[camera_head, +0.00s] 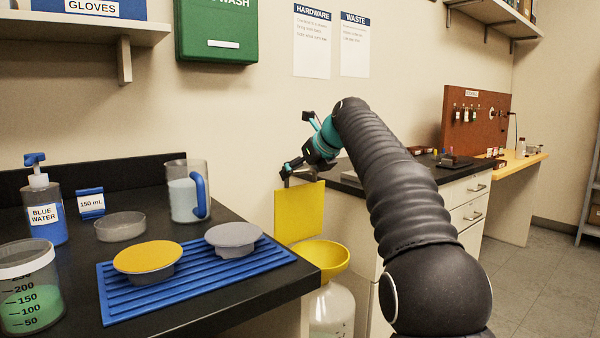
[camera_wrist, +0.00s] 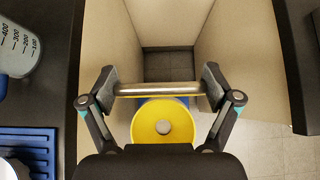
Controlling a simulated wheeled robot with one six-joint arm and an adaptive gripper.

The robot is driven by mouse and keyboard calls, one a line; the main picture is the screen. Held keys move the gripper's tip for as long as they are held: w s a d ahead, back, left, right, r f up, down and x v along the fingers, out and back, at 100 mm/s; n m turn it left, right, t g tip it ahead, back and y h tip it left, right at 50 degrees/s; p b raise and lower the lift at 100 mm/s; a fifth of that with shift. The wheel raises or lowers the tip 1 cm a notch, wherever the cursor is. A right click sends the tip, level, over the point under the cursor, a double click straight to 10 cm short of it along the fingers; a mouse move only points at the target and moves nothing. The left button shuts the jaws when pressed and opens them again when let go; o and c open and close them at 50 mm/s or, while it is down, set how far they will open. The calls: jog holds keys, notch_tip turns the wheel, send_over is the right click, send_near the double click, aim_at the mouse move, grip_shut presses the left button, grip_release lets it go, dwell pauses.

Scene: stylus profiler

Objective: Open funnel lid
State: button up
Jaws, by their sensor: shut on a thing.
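The yellow funnel (camera_head: 318,257) sits in the mouth of a clear jug (camera_head: 332,310) beside the black bench. Its lid, a flat yellow square panel (camera_head: 300,212), stands upright behind the funnel, so the funnel mouth is uncovered. My gripper (camera_head: 296,172) is at the top edge of the lid. In the wrist view my gripper (camera_wrist: 160,88) is shut on a grey metal bar (camera_wrist: 155,89), which looks like the lid's handle. The funnel (camera_wrist: 162,122) shows below the bar with its round hole visible. The lid panel itself cannot be made out in the wrist view.
The bench at left holds a blue ribbed mat (camera_head: 200,284), a yellow-topped dish (camera_head: 148,258), a grey dish (camera_head: 233,237), a pitcher (camera_head: 183,192) and a beaker (camera_head: 30,290). A white drawer cabinet (camera_head: 470,212) stands right of the gap, with open floor (camera_head: 530,270) beyond.

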jog(key=shift+d, duration=0.2)
jog(key=o, duration=1.4)
jog(key=shift+a, duration=0.1)
jog(key=shift+r, duration=0.1)
jog(key=shift+s+r, duration=0.25)
jog(key=shift+s, duration=0.05)
jog(key=v, duration=1.1)
jog(key=shift+w+d, duration=0.1)
jog(key=shift+d, duration=0.2)
